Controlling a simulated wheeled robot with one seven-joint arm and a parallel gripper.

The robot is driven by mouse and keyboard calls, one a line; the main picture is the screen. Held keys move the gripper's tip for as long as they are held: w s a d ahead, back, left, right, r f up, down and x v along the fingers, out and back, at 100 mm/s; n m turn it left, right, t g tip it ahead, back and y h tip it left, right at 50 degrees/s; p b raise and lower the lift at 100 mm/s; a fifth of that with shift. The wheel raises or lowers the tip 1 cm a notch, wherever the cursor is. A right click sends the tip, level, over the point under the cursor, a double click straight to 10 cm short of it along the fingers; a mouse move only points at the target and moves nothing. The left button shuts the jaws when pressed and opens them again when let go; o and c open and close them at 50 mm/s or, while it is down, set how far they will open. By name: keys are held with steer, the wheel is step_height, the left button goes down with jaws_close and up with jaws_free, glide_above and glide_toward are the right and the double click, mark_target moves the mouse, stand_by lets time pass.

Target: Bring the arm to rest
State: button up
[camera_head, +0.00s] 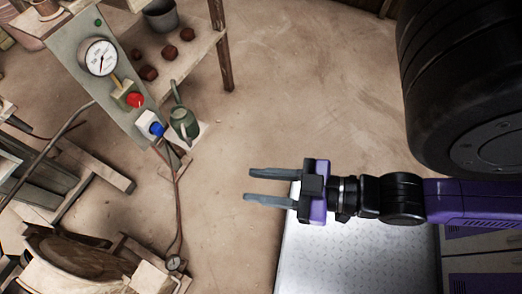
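My gripper (246,184) is in the middle of the head view, its two grey fingers pointing left. The fingers are apart with nothing between them. It hangs over the left edge of a pale metal plate (340,262) and the bare floor beside it. My purple and black arm stretches in from the right edge and lies about level in the picture. The gripper touches nothing that I can see.
A control panel (78,57) with a round gauge (100,57), a red button (134,100) and a blue button (157,129) stands upper left. A green watering can (184,123) is beside it. A wooden shelf (200,52) holds reddish lumps and a grey bucket (161,16). Open floor lies between.

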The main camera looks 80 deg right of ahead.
step_height(320, 180, up, 22)
steer(key=p, duration=2.1)
steer(key=shift+f+p, duration=0.15)
steer(key=shift+p, duration=0.25)
